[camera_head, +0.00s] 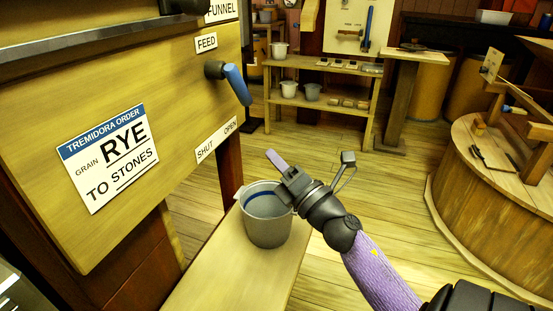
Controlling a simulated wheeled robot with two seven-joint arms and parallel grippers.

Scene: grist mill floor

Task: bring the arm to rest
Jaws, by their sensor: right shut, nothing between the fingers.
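My right arm, with a purple sleeve, comes in from the lower right. Its gripper (277,160) is shut and empty, just above and at the right rim of a grey metal bucket (267,226). I cannot tell whether it touches the rim. The bucket has a blue band inside and stands upright on a wooden bench (205,277). A blue-handled lever (236,85) sticks out of the wooden panel above, over a label reading SHUT and OPEN (217,140). My left gripper is not in view.
The wooden panel (190,165) with a RYE order card (108,158) fills the left. A round wooden stand (480,215) with tools is at the right. A shelf (325,107) with small buckets stands at the back. The plank floor between (385,185) is clear.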

